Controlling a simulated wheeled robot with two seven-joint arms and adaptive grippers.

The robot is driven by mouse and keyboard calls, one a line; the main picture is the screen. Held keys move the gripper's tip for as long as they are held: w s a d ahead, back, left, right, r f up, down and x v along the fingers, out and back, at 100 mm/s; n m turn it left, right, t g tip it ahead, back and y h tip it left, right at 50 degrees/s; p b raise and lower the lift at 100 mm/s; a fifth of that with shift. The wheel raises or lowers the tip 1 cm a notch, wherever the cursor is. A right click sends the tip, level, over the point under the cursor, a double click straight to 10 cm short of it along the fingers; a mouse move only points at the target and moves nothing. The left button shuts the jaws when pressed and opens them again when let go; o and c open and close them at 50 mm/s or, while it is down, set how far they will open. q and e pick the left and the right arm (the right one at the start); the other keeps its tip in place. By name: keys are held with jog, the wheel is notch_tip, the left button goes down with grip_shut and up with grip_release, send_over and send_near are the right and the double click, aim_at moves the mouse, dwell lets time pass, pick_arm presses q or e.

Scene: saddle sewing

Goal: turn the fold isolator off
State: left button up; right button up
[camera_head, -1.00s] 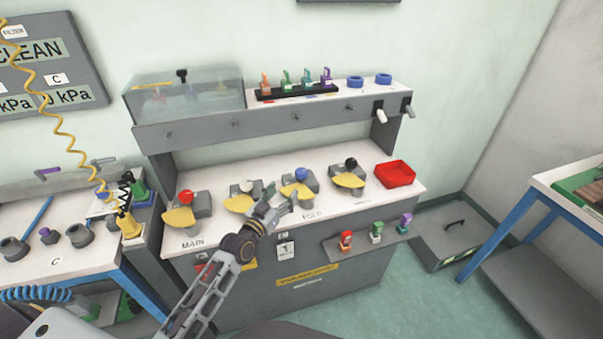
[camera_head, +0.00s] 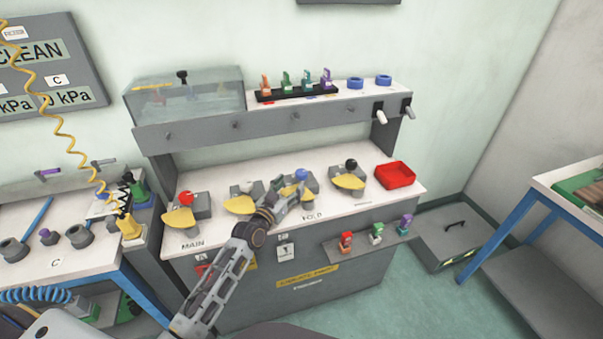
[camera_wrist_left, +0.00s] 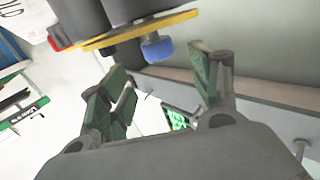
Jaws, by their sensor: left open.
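The fold isolator is the third from the left in the row, a blue knob (camera_head: 302,174) on a grey body with a yellow plate, above a label reading FOLD (camera_head: 313,216). My left gripper (camera_head: 293,193) is open in front of it and covers most of its yellow plate. In the left wrist view the blue knob (camera_wrist_left: 157,48) and the yellow plate's edge (camera_wrist_left: 130,33) lie just beyond the open left gripper (camera_wrist_left: 158,85). The knob shows between the fingers' directions, apart from the pads. My right gripper is not in view.
Similar isolators with a red knob (camera_head: 186,198), a white knob (camera_head: 247,186) and a black knob (camera_head: 351,164) stand alongside. A red tray (camera_head: 395,175) is at the bench's right end. Coloured lock-like pieces (camera_head: 376,233) stand on a front ledge. An upper shelf (camera_head: 220,128) runs behind.

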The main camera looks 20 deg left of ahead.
aim_at(298, 176)
pick_arm(q)
jog(key=shift+w+d, duration=0.1)
jog(key=shift+w, duration=0.3)
jog(key=shift+w+d, duration=0.1)
jog(key=shift+w, duration=0.6)
jog(key=shift+w+d, duration=0.2)
jog(key=shift+w, duration=0.65)
jog(key=shift+w+d, duration=0.15)
jog(key=shift+w, duration=0.65)
jog(key=shift+w+d, duration=0.1)
jog(key=shift+w, duration=0.55)
jog(key=shift+w+d, duration=0.15)
jog(key=shift+w, duration=0.75)
jog(key=c, duration=0.8)
grip_shut()
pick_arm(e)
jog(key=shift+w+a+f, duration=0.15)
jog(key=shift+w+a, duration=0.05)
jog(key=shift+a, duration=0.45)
